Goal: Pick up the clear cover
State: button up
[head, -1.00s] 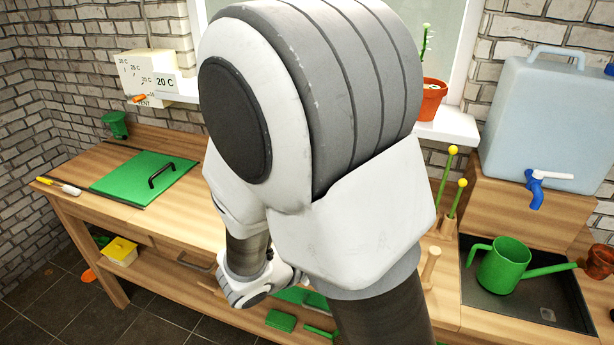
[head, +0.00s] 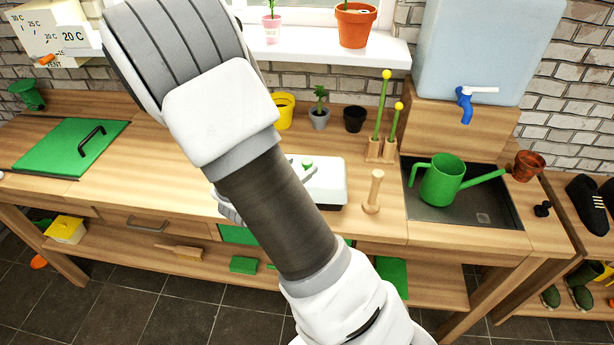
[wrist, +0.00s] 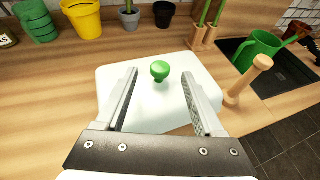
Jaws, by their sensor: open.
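The clear cover looks like a pale, whitish box lid with a green knob on top. In the wrist view the cover (wrist: 150,108) fills the middle of the bench, and its green knob (wrist: 160,69) stands up near the centre. My gripper (wrist: 160,75) is open and empty, with one finger on each side of the knob in the picture. I cannot tell how high the fingertips are above the cover. In the head view my arm hides part of the cover (head: 328,183) and most of the gripper.
A wooden peg (head: 373,192) stands close right of the cover. Behind it are a yellow pot (head: 283,110), a plant pot (head: 320,117), a black pot (head: 354,118) and green sticks in a wooden holder (head: 381,148). A green watering can (head: 441,182) sits in the sink at right.

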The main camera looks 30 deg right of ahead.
jog(key=x, duration=0.5)
grip_shut()
